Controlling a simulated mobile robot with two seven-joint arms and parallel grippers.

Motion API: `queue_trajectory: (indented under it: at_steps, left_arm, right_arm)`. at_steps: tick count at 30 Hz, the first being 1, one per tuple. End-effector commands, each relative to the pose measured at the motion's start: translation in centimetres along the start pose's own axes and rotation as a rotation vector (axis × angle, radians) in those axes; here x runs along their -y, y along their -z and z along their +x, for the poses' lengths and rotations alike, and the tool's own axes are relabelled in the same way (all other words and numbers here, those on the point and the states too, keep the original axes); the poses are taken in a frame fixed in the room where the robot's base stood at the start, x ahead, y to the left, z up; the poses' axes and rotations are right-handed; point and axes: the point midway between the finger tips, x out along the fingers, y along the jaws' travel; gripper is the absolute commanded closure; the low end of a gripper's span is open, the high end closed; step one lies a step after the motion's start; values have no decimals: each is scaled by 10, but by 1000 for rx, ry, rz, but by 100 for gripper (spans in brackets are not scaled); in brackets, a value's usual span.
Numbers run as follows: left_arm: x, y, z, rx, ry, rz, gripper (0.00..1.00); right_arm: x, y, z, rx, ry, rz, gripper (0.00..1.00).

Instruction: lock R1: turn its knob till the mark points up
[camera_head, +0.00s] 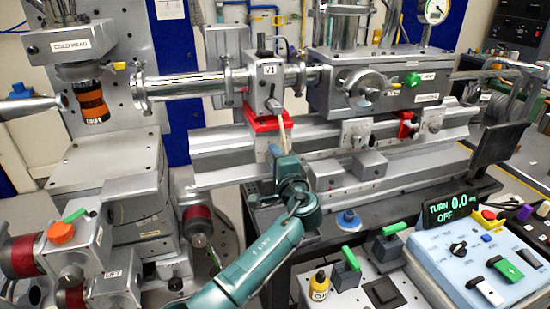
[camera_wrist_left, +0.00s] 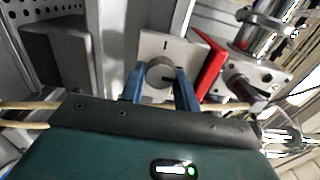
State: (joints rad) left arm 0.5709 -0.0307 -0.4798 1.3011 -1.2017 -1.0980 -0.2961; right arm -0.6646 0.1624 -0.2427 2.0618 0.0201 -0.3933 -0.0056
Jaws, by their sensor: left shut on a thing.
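The round grey knob (camera_wrist_left: 160,73) sits between the two blue fingers of my left gripper (camera_wrist_left: 160,92) in the left wrist view. The gripper is shut on it. A dark mark on the knob seems to point to the right in that view, partly hidden by the finger. The pale face plate (camera_wrist_left: 150,44) behind it has a short dark line above the knob. No R1 label is readable. In the head view my left gripper (camera_head: 277,150) reaches the rail below the V1 block and hides the knob. My right gripper is not in view.
The red clamp (camera_head: 262,121) under the V1 block (camera_head: 267,80) is close above the gripper; it also shows in the left wrist view (camera_wrist_left: 209,68). The metal rail (camera_head: 220,163) carries other knobbed blocks (camera_head: 357,131) to the right. A display (camera_head: 452,207) reads TURN 0.0, OFF.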

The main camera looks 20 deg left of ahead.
Motion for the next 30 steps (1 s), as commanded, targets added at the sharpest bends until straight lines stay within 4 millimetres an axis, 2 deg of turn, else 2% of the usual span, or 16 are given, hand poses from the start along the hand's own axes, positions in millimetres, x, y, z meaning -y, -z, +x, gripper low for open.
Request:
queue_trajectory:
  at_steps: [10, 11, 18, 30]
  left_arm:
    - [0, 0, 0, 0, 1, 7, 92]
    - [0, 0, 0, 0, 1, 7, 68]
    - [0, 0, 0, 0, 1, 5, 48]
    - [0, -1, 1, 0, 1, 4, 47]
  right_arm:
    - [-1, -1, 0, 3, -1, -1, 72]
    - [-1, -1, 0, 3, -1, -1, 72]
    - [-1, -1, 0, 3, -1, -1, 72]
    - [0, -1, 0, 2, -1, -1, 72]
